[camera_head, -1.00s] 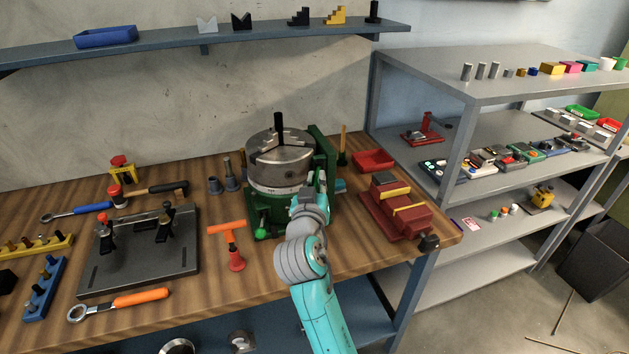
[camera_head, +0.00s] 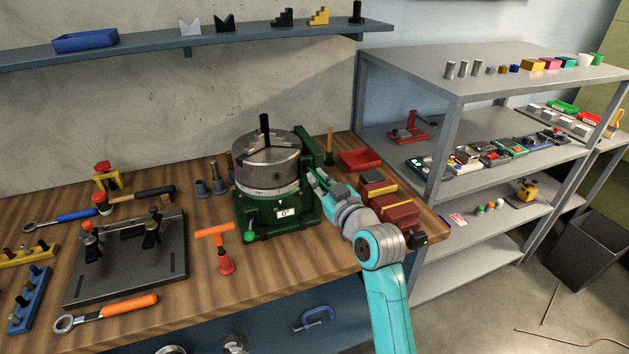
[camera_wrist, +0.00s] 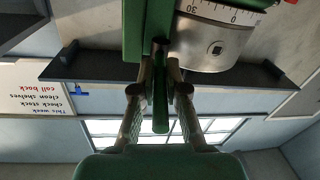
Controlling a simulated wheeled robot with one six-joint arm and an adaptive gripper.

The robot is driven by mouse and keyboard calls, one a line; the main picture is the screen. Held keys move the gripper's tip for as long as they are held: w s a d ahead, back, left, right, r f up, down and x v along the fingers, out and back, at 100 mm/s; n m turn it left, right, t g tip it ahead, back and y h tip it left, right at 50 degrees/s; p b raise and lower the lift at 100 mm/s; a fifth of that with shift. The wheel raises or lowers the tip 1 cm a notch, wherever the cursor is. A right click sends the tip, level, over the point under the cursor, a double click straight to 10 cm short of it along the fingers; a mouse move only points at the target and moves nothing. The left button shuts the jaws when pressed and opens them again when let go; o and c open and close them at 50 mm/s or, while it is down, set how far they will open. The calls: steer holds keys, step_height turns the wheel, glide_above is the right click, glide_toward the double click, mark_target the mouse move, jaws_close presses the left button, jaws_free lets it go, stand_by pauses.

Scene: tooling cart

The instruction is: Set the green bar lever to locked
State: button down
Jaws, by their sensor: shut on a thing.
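The green bar lever (camera_wrist: 160,112) shows in the wrist view as a narrow green bar pointing down between my fingers. My gripper (camera_wrist: 160,92) is shut on it, with one finger on each side. In the head view my gripper (camera_head: 318,182) is at the right side of the green-based rotary table (camera_head: 254,213), where the lever is hard to make out. The table carries a round grey chuck (camera_head: 265,165) and a small plate reading 0°. A green upright block (camera_head: 309,148) stands behind my gripper. No locked marking can be read.
A red vise (camera_head: 392,210) and a red tray (camera_head: 360,159) lie close to the right of my gripper. An orange T-handled tool (camera_head: 219,248) stands left of the rotary table. A grey shelf unit (camera_head: 445,150) stands further right.

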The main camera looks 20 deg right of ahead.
steer(key=shift+w+d+n+g+y, duration=0.1)
steer(key=shift+d+n+g+y, duration=0.1)
steer(key=shift+d+n+y, duration=0.5)
steer(key=shift+w+d+n+g+y, duration=0.15)
steer(key=shift+n+y, duration=0.35)
steer(key=shift+y, duration=0.9)
steer(key=c, duration=1.2)
jaws_free()
steer(key=shift+s, duration=0.1)
steer(key=v, duration=1.2)
steer(key=shift+r, duration=0.15)
